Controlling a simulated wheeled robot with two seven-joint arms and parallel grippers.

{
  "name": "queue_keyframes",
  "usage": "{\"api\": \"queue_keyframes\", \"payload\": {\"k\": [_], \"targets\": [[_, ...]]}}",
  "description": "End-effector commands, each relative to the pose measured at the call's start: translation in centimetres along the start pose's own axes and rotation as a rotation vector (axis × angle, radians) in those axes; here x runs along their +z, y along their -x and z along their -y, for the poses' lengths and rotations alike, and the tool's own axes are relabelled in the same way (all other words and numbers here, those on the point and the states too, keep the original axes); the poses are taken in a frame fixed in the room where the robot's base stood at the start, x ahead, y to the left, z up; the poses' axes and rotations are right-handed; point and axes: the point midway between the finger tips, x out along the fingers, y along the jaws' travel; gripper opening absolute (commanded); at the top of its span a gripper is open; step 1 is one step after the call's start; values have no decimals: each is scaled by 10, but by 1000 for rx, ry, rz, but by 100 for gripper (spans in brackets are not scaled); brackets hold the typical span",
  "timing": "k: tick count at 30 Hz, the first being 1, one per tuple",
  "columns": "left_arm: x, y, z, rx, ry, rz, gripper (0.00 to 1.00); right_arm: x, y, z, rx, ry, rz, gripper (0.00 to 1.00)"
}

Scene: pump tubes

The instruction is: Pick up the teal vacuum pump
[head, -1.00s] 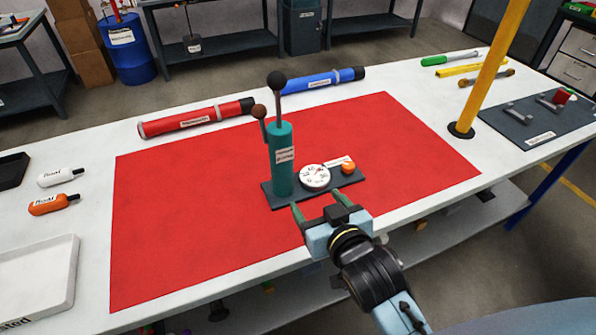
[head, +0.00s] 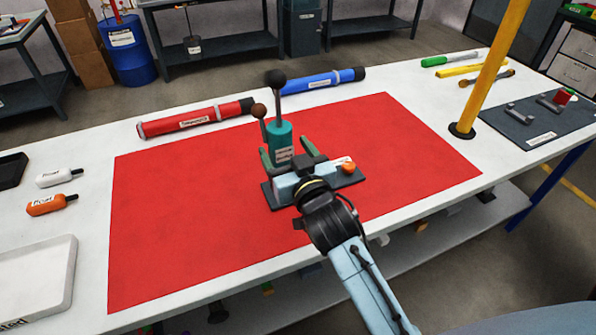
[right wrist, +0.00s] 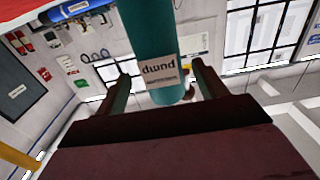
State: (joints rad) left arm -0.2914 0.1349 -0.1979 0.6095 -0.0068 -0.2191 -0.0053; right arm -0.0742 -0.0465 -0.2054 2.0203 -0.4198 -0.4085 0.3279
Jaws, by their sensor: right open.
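The teal vacuum pump (head: 281,133) stands upright on its dark base plate on the red mat (head: 180,215). It has a black-knobbed lever and a brown-knobbed lever on top. My right gripper (head: 285,157) is open, with its greenish fingers on either side of the pump's cylinder. In the right wrist view the labelled teal cylinder (right wrist: 152,40) lies between the two spread fingers (right wrist: 160,85). I cannot tell whether either finger touches it. The gripper body hides the gauge and the lower cylinder in the head view. My left gripper is not in view.
A red tube (head: 195,120) and a blue tube (head: 322,80) lie behind the mat. A yellow post (head: 489,70) rises at the right. Two small bottles (head: 50,204) and a white tray (head: 38,275) are at the left. The left part of the mat is clear.

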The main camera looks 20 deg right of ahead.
Motion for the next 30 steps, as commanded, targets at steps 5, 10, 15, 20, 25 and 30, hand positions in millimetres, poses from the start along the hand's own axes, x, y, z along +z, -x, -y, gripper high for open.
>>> {"api": "queue_keyframes", "payload": {"k": [5, 10, 15, 20, 25, 30], "targets": [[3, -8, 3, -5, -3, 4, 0, 8, -25, 2, 0, 1, -1, 71], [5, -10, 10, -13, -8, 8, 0, 8, -45, 2, 0, 2, -1, 71], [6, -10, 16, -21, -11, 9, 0, 8, -49, 2, 0, 1, 1, 71], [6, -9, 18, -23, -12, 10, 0, 8, -49, 2, 0, 1, 1, 68], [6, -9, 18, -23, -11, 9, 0, 8, -49, 2, 0, 1, 0, 46], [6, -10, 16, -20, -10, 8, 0, 8, -49, 2, 0, 1, 0, 24]]}}
